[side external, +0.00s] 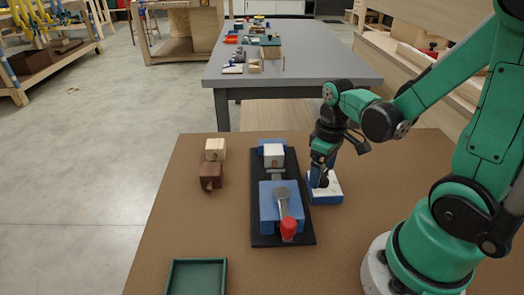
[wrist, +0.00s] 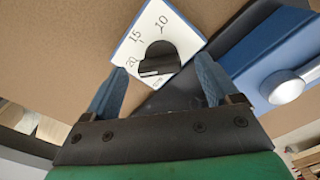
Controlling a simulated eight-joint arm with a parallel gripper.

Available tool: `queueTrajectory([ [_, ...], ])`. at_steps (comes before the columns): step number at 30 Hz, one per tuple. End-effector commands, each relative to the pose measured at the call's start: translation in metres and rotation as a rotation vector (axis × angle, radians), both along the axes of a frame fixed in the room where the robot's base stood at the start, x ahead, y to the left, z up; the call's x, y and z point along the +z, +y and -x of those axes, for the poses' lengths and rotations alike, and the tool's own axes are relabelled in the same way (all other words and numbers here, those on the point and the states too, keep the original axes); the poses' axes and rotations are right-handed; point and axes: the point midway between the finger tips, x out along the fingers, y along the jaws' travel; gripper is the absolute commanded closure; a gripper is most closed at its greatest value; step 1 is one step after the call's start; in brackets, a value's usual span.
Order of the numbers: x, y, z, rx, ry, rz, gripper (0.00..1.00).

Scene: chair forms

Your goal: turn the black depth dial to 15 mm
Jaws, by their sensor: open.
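The black depth dial (wrist: 158,60) sits on a white scale plate (wrist: 138,28) in the wrist view. The plate carries the numbers 10, 15 and 20. The dial's pointer setting cannot be read clearly. My gripper (wrist: 158,85) is open, with its two blue fingers on either side of the lower part of the dial in the picture; I cannot tell whether they touch it. In the side view my gripper (side external: 320,184) is low over the white-topped blue dial box (side external: 326,199), and it hides the dial there.
Left of the dial box stands a blue clamp fixture on a black base (side external: 257,238), with a red-knobbed lever (side external: 288,228). A light wood block (side external: 215,149) and a dark brown block (side external: 210,176) stand farther left. A green tray (side external: 196,277) lies at the front left.

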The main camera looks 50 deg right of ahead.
Motion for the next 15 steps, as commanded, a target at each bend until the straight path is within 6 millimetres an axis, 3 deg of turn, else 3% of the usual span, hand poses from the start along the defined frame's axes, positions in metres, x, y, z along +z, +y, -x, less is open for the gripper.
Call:
queueTrajectory([
  [8, -0.0009, 0.0001, 0.0001, 0.000, 0.000, 0.000, 0.18],
  [15, -0.0008, 0.0001, 0.0001, 0.000, 0.000, 0.000, 0.87],
])
